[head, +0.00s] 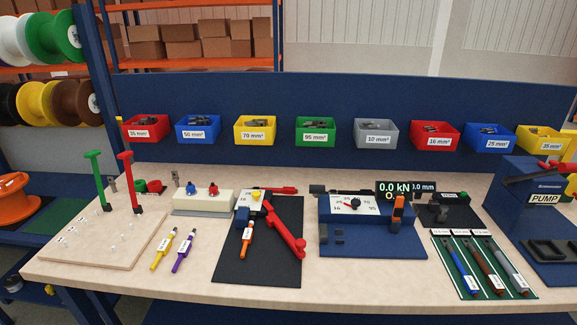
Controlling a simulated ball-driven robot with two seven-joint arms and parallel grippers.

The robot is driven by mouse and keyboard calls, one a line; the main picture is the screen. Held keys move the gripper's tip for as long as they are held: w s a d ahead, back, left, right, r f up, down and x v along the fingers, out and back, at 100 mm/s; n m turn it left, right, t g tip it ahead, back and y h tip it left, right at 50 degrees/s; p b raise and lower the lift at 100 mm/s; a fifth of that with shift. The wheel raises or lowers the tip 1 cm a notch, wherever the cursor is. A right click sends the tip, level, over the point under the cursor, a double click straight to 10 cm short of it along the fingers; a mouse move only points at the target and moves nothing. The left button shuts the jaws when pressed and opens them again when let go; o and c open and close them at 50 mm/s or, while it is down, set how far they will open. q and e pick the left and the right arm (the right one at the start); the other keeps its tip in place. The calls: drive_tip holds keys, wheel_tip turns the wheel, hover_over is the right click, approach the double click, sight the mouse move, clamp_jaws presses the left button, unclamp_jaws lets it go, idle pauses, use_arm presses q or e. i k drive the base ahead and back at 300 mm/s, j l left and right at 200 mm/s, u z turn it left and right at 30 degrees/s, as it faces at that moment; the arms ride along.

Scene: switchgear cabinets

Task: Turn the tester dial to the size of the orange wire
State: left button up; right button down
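The tester (372,240) is a blue unit on the bench, right of centre. Its white dial plate (345,207) carries size numbers around a dark dial knob with a red mark (355,203); I cannot tell surely which number it points to. A short orange wire (247,238) with a white label lies on the black mat beside the red-handled crimping tool; the label is too small to read. An upright orange piece (398,207) stands at the tester's right side; I cannot tell what it is. Neither gripper shows.
Labelled bins (315,131) line the blue back panel. The red-handled tool (283,230) lies on a black mat (270,270). Yellow and purple labelled pieces (183,250) lie left of it. A green tray (480,265) holds wires at right, near the pump (545,198).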

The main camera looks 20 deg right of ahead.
sight(355, 203)
drive_tip(key=z, duration=1.3)
